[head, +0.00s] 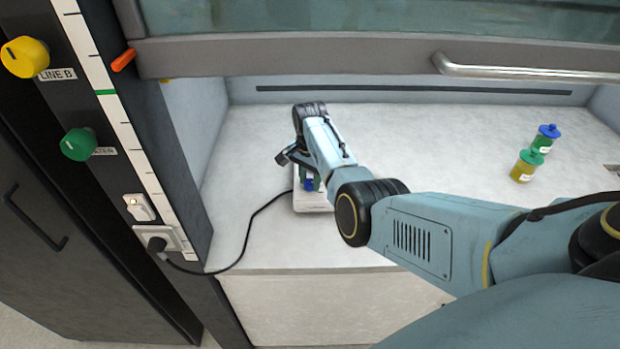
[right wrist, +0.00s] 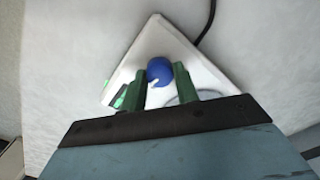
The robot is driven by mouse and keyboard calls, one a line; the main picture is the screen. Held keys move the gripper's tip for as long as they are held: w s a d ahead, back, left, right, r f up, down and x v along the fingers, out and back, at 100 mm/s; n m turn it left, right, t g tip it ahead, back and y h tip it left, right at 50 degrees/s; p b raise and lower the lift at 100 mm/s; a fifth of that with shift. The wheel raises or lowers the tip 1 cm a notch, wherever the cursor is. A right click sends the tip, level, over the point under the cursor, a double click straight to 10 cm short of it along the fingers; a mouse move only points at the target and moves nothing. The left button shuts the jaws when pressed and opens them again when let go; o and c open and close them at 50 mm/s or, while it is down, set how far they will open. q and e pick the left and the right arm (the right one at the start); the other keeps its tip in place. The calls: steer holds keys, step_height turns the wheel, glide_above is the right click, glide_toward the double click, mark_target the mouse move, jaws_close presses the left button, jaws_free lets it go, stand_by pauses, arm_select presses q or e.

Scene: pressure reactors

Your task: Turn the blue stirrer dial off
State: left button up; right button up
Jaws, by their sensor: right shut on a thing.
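The blue stirrer dial (right wrist: 159,71) is a round knob with a small white mark, on the white stirrer (right wrist: 150,32). In the head view the dial (head: 309,185) shows low behind my right arm, and the stirrer's white front edge (head: 312,204) shows below it. My right gripper (right wrist: 160,77) has green fingers on both sides of the dial and is shut on it. In the head view my right gripper (head: 304,178) is mostly hidden by its own wrist. My left gripper is in neither view.
A black cord runs from the stirrer to a plug (head: 157,244) in the socket on the left post. A yellow knob (head: 25,57) and a green knob (head: 78,144) sit on that post. Two lidded bottles (head: 526,165) stand at the right. The raised sash with its handle (head: 520,72) is above.

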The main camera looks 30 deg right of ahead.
steer(key=n+p, duration=0.2)
steer(key=n, duration=0.2)
steer(key=shift+r+p, duration=0.15)
steer(key=shift+p, duration=0.25)
steer(key=n+p, duration=0.1)
steer(key=n, duration=0.4)
steer(key=shift+n+p, duration=0.3)
steer(key=n, duration=0.4)
steer(key=shift+w+n+p, duration=0.1)
steer(key=shift+n+p, duration=0.2)
steer(key=shift+p, duration=0.05)
steer(key=shift+n, duration=2.3)
steer(key=shift+a, duration=0.1)
steer(key=o, duration=1)
